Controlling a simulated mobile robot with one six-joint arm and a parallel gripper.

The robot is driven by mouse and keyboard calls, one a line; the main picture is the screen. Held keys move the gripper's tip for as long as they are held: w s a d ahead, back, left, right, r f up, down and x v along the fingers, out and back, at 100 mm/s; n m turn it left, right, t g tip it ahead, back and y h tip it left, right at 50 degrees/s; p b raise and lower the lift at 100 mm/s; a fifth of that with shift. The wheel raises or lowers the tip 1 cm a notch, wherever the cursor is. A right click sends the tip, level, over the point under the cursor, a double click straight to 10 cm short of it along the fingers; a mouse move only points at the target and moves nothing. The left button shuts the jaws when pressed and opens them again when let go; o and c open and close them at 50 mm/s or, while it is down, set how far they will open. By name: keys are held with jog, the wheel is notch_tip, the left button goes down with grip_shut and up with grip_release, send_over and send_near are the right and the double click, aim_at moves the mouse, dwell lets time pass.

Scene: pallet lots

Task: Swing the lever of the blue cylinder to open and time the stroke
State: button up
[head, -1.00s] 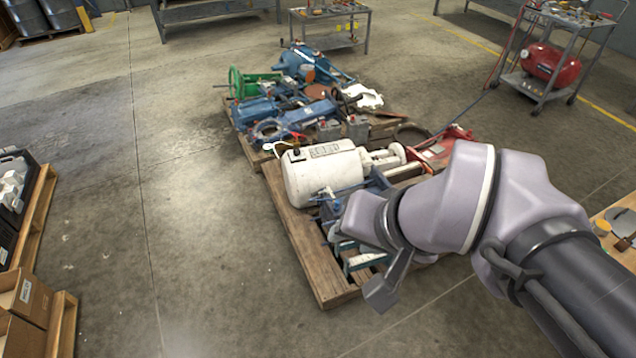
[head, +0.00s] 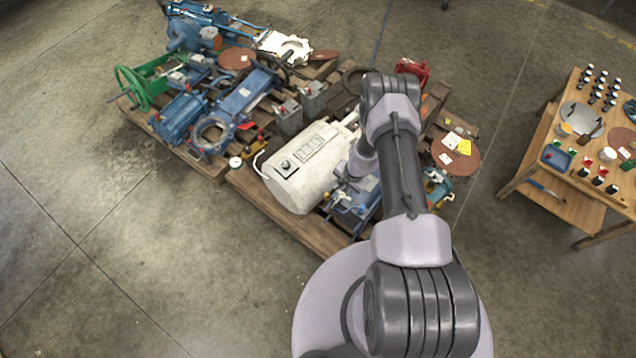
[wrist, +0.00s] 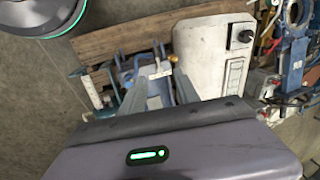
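Several blue units lie on the pallets, and I cannot tell for sure which is the blue cylinder. One blue unit (head: 350,214) sits at the near end, beside a white tank; it also shows in the wrist view (wrist: 127,76). Longer blue bodies (head: 180,116) lie farther left. I cannot make out a lever clearly. My gripper (wrist: 160,80) shows two grey fingers with a gap between them, pointing toward the near blue unit. Nothing shows held. Contact cannot be told. In the head view, my arm hides the fingertips and part of that unit.
The white tank (head: 305,175) stands close beside my gripper; its side also shows in the wrist view (wrist: 205,65). A green handwheel (head: 130,88) is at the far left. A wooden table (head: 560,185) with small parts stands right. The floor at left is clear.

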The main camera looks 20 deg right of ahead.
aim_at(334, 205)
jog(key=f+b, duration=0.4)
jog(key=f, duration=0.2)
jog(key=w+a+f+b, duration=0.1)
jog(key=f+b, duration=0.4)
jog(key=f, duration=0.1)
jog(key=a+f+b, duration=0.1)
jog(key=f+b, duration=0.3)
jog(key=f, duration=0.2)
jog(key=shift+w+f, duration=0.1)
jog(key=shift+w, duration=0.3)
grip_shut()
